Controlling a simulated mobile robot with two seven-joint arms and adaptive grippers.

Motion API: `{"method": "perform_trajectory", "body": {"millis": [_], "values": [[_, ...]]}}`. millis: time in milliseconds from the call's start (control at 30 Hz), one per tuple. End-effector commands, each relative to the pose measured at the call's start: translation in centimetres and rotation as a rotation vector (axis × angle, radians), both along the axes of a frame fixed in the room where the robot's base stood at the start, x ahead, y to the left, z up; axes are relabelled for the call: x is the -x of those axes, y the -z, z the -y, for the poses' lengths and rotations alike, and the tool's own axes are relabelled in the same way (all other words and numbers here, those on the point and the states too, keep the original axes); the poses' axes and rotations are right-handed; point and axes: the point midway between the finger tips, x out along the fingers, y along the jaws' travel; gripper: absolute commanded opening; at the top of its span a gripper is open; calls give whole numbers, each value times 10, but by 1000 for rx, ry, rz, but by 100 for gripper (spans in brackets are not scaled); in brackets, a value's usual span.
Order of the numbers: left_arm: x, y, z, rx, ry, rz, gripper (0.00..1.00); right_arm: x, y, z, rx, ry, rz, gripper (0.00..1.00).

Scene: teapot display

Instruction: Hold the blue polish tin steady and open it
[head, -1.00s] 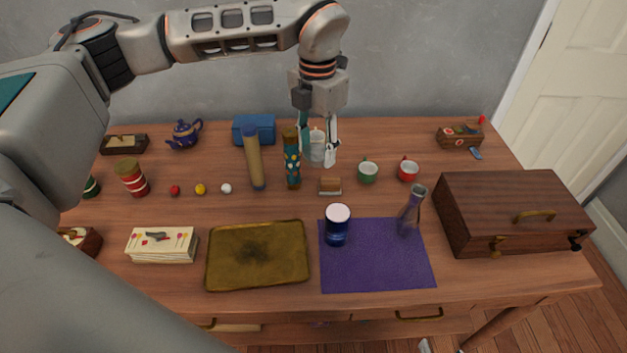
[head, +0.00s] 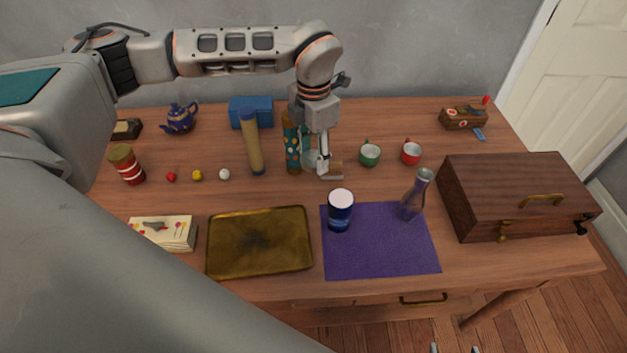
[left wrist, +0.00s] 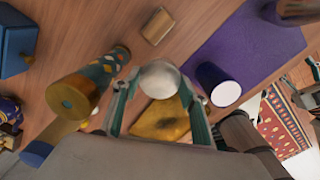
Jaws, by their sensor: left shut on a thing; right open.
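The blue tin (head: 340,213), a dark blue cylinder with a pale round top, stands upright on the purple cloth (head: 385,255). It also shows in the left wrist view (left wrist: 222,92). My left gripper (head: 318,170) is behind the tin, apart from it. It is shut on a whitish round object (left wrist: 160,78), which shows between its fingers in the left wrist view; whether this touches the table I cannot tell. Only the fingertips of my right gripper (head: 455,349) show at the bottom edge of the head view, spread apart and empty, in front of the table.
A patterned teal cylinder (head: 291,145) stands close left of my left gripper, and a small brown block (head: 335,171) lies by its fingertips. A glass-like bottle (head: 414,195) stands right of the tin. A brass tray (head: 260,242) lies left, a wooden case (head: 515,195) right.

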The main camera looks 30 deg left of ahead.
Motion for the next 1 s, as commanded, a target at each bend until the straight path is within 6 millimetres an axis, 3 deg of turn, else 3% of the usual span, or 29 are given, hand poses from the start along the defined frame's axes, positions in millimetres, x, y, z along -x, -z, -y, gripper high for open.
{"method": "perform_trajectory", "body": {"millis": [33, 200, 467, 700, 1000], "values": [[1, 15, 0, 0, 0, -4, 17, 1, 2, 0, -1, 0, -1, 57], [1, 45, 1, 0, 0, -1, 17, 1, 4, 0, -1, 0, -2, 57], [0, 62, 1, 0, 0, 0, 17, 0, 4, 0, 0, 0, 0, 57], [0, 95, 0, 0, 0, -1, 17, 1, 7, 0, 2, -1, -1, 57], [0, 99, 0, 0, 0, 1, 17, -1, 6, 1, 6, 0, 2, 57]]}}
